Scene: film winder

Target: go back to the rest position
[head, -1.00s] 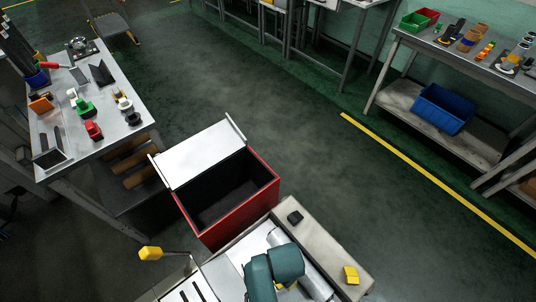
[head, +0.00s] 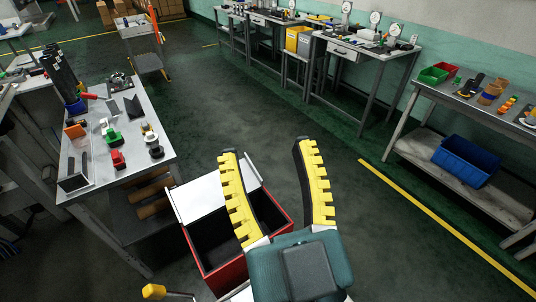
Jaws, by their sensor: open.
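My gripper (head: 272,148) shows at the bottom middle of the head view. Its two curved yellow-and-black fingers stand wide apart with nothing between them. The fingers point away from the camera, over the floor. Whether the gripper is above or beyond the bin is hard to tell.
A workbench (head: 83,184) with several small parts and tools stands at the left. A shelf table with a blue crate (head: 466,161) is at the right, behind a yellow floor line (head: 430,211). More benches (head: 365,50) line the back wall. The middle floor is clear.

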